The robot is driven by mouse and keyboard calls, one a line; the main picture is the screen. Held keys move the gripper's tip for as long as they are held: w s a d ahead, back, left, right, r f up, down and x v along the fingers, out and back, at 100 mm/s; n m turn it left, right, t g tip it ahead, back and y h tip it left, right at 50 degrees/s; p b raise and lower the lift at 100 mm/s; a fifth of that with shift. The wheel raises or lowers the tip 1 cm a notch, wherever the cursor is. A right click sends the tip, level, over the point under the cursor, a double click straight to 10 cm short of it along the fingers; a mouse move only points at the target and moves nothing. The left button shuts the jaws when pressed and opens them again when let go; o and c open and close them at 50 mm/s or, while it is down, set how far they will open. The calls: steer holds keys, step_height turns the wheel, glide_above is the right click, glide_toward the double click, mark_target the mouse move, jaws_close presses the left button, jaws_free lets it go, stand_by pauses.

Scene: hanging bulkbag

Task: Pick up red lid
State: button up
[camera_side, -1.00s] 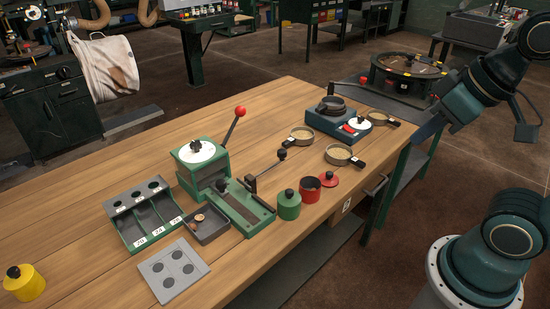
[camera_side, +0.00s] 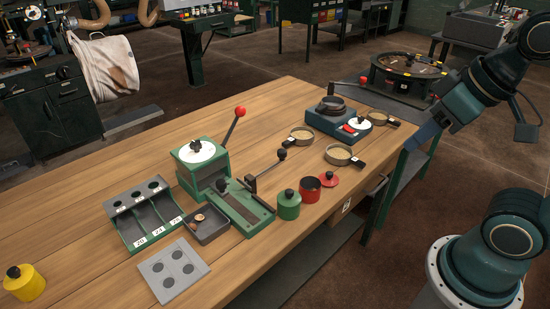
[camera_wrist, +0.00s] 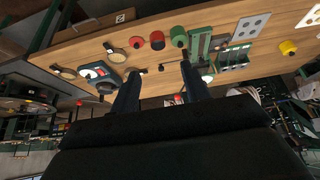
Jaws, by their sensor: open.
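The red lid (camera_side: 329,179) lies flat on the wooden bench near its front edge. It is a low red disc with a small knob. It sits just right of an open red pot (camera_side: 309,189). In the wrist view the red lid (camera_wrist: 136,42) is beyond the fingertips, beside the red pot (camera_wrist: 157,40). My gripper (camera_wrist: 158,82) shows two dark fingers, spread apart with nothing held between them. It is away from the lid. In the side view, the fingers cannot be made out clearly.
A green lidded pot (camera_side: 288,205) stands left of the red pot. A green lever press (camera_side: 215,180), pans of grain (camera_side: 341,155) and a scale (camera_side: 340,120) stand on the bench. A yellow pot (camera_side: 24,283) is at the far left.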

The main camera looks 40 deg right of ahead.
steer(key=shift+w, duration=0.1)
steer(key=w+d+f+n+g, duration=0.1)
steer(key=w+d+f+n, duration=0.15)
steer(key=w, duration=0.35)
steer(key=w+d+f+n+g, duration=0.1)
steer(key=w+d+f+n, duration=0.15)
steer(key=w, duration=0.45)
steer(key=w+d+f+n+y, duration=0.3)
steer(key=w+d+f, duration=0.4)
steer(key=d+f, duration=0.4)
steer(key=shift+f+n, duration=0.5)
steer(key=shift+f, duration=0.1)
glide_toward(329, 177)
steer(key=shift+w+d+f, duration=0.15)
steer(key=shift+w+f, duration=0.35)
steer(key=shift+f, duration=0.2)
steer(key=shift+w+d+f, duration=0.2)
steer(key=shift+w+f, duration=0.3)
steer(key=shift+f, duration=0.2)
